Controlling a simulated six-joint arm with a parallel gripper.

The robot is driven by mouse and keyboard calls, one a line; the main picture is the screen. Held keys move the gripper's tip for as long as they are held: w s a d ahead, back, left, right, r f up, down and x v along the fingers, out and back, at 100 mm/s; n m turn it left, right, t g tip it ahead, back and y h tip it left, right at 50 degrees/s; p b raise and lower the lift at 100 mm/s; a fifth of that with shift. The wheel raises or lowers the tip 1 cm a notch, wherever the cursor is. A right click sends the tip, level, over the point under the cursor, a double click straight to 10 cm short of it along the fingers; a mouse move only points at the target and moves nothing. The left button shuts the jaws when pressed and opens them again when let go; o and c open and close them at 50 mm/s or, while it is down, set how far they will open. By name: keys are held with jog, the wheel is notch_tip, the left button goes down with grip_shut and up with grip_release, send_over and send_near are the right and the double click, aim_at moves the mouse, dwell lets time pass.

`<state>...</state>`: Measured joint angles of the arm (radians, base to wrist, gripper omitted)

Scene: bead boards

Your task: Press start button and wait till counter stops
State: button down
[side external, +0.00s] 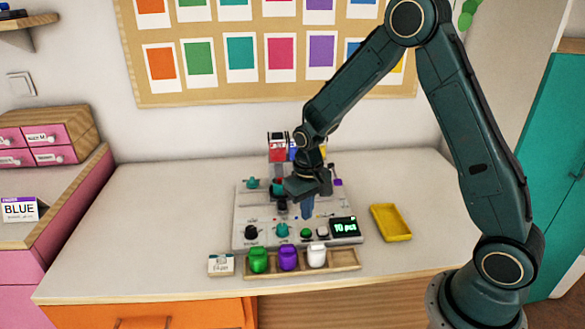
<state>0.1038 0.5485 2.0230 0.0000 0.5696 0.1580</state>
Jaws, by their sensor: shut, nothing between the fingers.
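The counter (343,226) is a black display reading what looks like "10 pcs" in light green, at the right front of the pale bead board (243,213). A small green button (306,233) sits left of it, beside a white knob or button (322,231); I cannot read which is marked start. My gripper (307,214) is shut and empty, pointing down over the board just behind the green button. I cannot tell whether its tips touch the board. My arm hides part of the board's back.
A wooden tray (345,260) in front holds green (258,259), purple (288,257) and white (317,255) containers. A small card (221,264) stands left of it. A yellow tray (390,222) lies to the right. The table's left side is clear.

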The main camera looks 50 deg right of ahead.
jog(key=shift+r, duration=1.1)
jog(key=shift+r, duration=0.1)
jog(key=r, duration=0.1)
notch_tip(320, 180, up, 14)
jog(key=n+t, duration=0.1)
jog(key=t, duration=0.2)
send_over(307, 231)
jog(key=s+a, duration=0.2)
jog(key=s, duration=0.6)
jog(key=s+a+r+n+t, duration=0.1)
jog(key=s+r, duration=0.2)
jog(key=s, duration=0.4)
jog(key=s+a+r+n+t, duration=0.1)
jog(key=s+r, duration=0.2)
jog(key=s, duration=0.4)
jog(key=shift+s+a+t, duration=0.15)
jog(key=shift+s+t, duration=0.15)
jog(key=shift+s, duration=0.05)
dwell(1.0)
